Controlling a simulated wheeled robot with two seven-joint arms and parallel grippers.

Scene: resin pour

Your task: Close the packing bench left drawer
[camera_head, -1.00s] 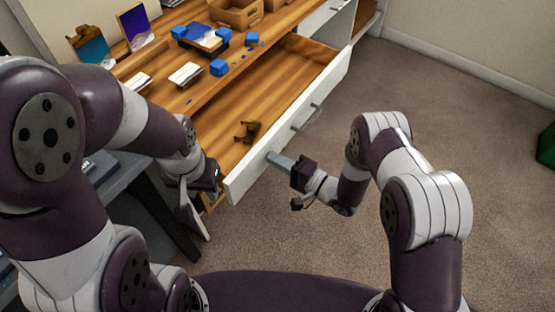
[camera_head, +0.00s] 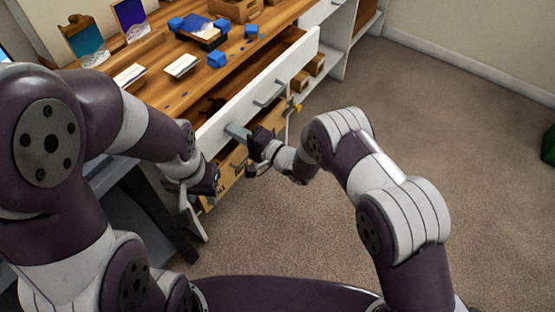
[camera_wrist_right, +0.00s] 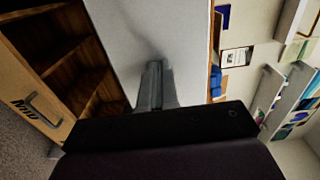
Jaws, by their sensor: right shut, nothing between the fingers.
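The packing bench left drawer (camera_head: 250,98) has a white front and stands partly open, with a narrow strip of its wooden inside showing behind the front. A dark brown item (camera_head: 215,103) lies inside, mostly hidden. My right gripper (camera_head: 234,131) is shut and empty, its fingertips at the near part of the drawer front, apparently touching it. In the right wrist view the shut fingers (camera_wrist_right: 153,85) meet the white front (camera_wrist_right: 175,30). My left gripper (camera_head: 200,205) hangs low near the drawer's near end; its finger opening is not clear.
The wooden bench top (camera_head: 165,75) carries blue blocks (camera_head: 217,59), cards (camera_head: 181,66) and a cardboard box (camera_head: 235,8). Carpet (camera_head: 400,110) to the right is free.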

